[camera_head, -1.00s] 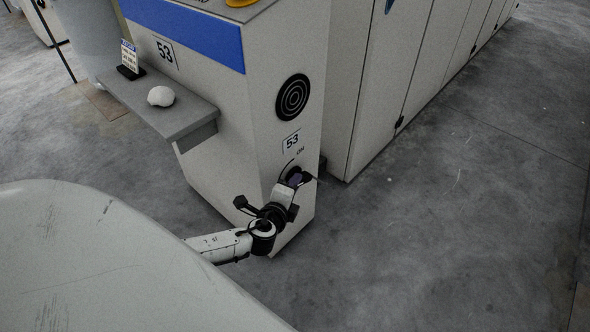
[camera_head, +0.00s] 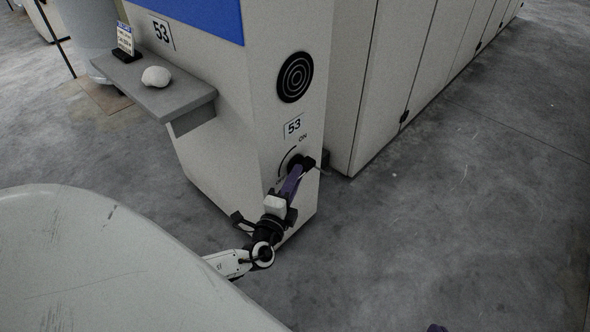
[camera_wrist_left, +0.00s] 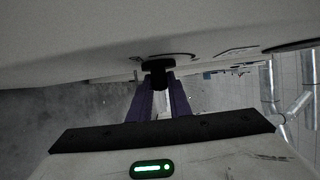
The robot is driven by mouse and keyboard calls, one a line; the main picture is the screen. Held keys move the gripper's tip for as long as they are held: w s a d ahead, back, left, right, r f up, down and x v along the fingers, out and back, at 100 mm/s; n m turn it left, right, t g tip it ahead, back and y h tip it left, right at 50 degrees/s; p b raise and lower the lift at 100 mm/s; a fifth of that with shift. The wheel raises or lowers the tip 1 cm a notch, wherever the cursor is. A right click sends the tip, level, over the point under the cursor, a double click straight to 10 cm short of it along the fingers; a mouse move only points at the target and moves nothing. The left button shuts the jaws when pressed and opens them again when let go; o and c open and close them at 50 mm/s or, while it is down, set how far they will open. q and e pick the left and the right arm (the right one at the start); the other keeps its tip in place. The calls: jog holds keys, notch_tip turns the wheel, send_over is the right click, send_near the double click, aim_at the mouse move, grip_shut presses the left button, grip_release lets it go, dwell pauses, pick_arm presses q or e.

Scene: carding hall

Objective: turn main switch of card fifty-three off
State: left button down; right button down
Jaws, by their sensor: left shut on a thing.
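The main switch (camera_head: 308,162) of card 53 is a black rotary switch low on the narrow end face of the grey-white machine (camera_head: 225,135). The word ON stands above it, beside a curved black line, under a label reading 53 (camera_head: 294,127). My left gripper (camera_head: 298,174), with purple fingers, is shut on the switch handle. In the left wrist view the black handle (camera_wrist_left: 158,70) sits between my left fingertips (camera_wrist_left: 159,88). The gripper hides part of the dial, so I cannot tell the handle's exact angle. A purple piece, probably my right gripper (camera_head: 437,328), just shows at the bottom edge.
A round black vent (camera_head: 295,77) is above the switch. A grey shelf (camera_head: 190,101) with a white lump (camera_head: 156,76) and a small sign stand (camera_head: 126,42) juts out at the left. The concrete floor (camera_head: 450,200) at the right is clear.

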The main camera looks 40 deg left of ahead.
pick_arm(q)
jog(key=c, duration=1.6)
grip_release()
jog(key=shift+c, duration=0.2)
